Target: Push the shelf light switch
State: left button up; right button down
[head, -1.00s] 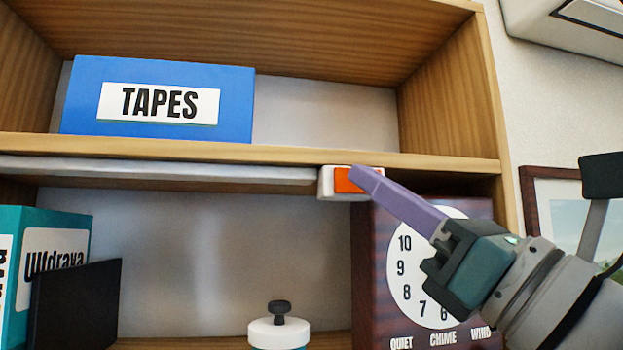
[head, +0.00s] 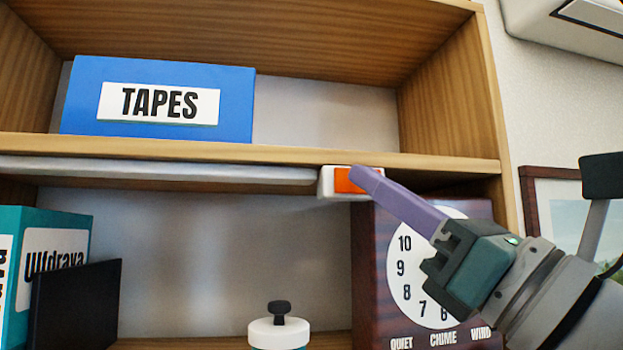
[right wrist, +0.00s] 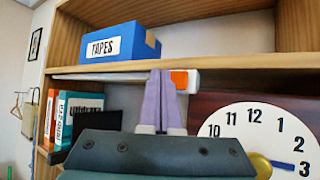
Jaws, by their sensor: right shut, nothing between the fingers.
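The shelf light switch is an orange rocker (head: 347,180) in a white housing (head: 326,184), at the right end of a pale light bar (head: 180,172) under the wooden shelf board. My right gripper (head: 362,174) is shut and empty, its purple fingers slanting up and left. In the head view its tips overlap the right part of the orange rocker. I cannot tell for sure whether they touch it. In the right wrist view the fingertips (right wrist: 160,74) stand just left of the orange rocker (right wrist: 180,80). My left gripper is not in view.
A large clock (head: 375,290) stands under the shelf, behind my right gripper. A blue TAPES box (head: 80,95) sits on the board above. Teal (head: 65,225) and black (head: 75,305) items stand lower left, a white-topped container (head: 278,333) lower middle. A framed picture (head: 530,195) hangs at right.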

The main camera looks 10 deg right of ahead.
dwell(0.4)
jog(key=shift+w, duration=0.45)
jog(key=shift+s+b, duration=0.3)
jog(key=shift+s, duration=0.25)
jog(key=shift+s+d, duration=0.1)
jog(key=shift+s, duration=2.8)
